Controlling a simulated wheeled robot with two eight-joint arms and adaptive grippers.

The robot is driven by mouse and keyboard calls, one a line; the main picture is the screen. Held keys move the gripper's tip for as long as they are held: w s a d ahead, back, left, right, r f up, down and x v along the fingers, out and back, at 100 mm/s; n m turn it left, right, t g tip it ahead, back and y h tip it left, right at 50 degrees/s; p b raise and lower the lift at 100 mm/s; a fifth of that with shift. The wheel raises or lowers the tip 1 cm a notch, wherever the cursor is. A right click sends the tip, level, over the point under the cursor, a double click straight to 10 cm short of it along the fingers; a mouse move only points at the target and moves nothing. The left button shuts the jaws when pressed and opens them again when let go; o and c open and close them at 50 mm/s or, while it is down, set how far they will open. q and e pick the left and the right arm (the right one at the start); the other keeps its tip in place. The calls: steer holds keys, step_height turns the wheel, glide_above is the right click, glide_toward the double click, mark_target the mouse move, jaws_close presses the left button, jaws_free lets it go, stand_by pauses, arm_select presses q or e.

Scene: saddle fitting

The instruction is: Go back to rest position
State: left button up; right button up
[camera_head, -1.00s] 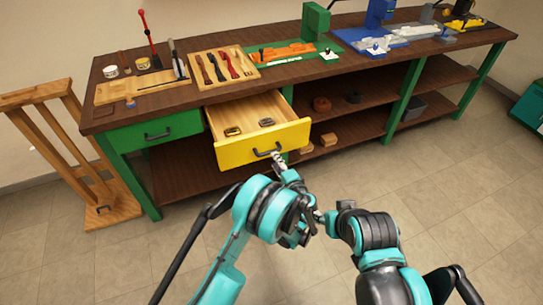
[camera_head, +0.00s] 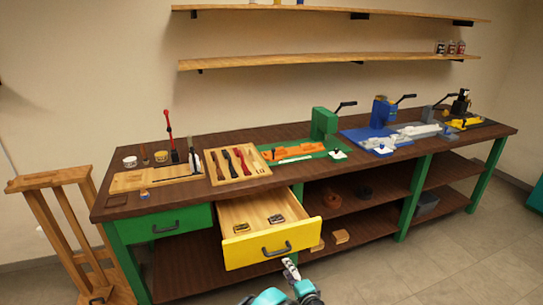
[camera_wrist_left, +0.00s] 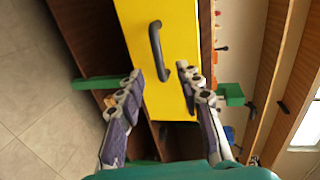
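My left gripper (camera_head: 290,267) shows at the bottom of the head view, in front of the yellow drawer (camera_head: 237,256). In the left wrist view the two fingers of the left gripper (camera_wrist_left: 160,75) are spread apart with nothing between them. The black drawer handle (camera_wrist_left: 157,50) lies beyond the fingertips, apart from them. The yellow drawer is pulled open and holds two small dark buckle-like items (camera_head: 275,218). My right gripper is not in view.
The brown workbench (camera_head: 190,215) carries a wooden tool tray (camera_head: 262,175), a green machine (camera_head: 325,125) and a blue machine (camera_head: 380,112). A wooden stand (camera_head: 50,180) is at the left. Two wall shelves (camera_head: 330,58) hang above.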

arm_select(q)
steer(key=s+a+r+n+g+h, duration=0.1)
steer(key=s+a+r+n+g, duration=0.2)
steer(key=a+r, duration=0.5)
steer(key=s+a+r+n+g, duration=0.2)
steer(key=s+a+r+n, duration=0.3)
steer(key=a, duration=0.5)
steer(key=s+a+r+n+g+h, duration=0.1)
steer(key=s+a+n+h, duration=0.1)
steer(key=s, duration=0.8)
steer(key=s+a+r+n+g+h, duration=0.1)
steer(key=s+a+n, duration=0.3)
steer(key=s, duration=0.7)
steer(key=shift+a+r+h, duration=0.35)
steer(key=shift+a+h, duration=0.15)
steer(key=shift+a, duration=0.3)
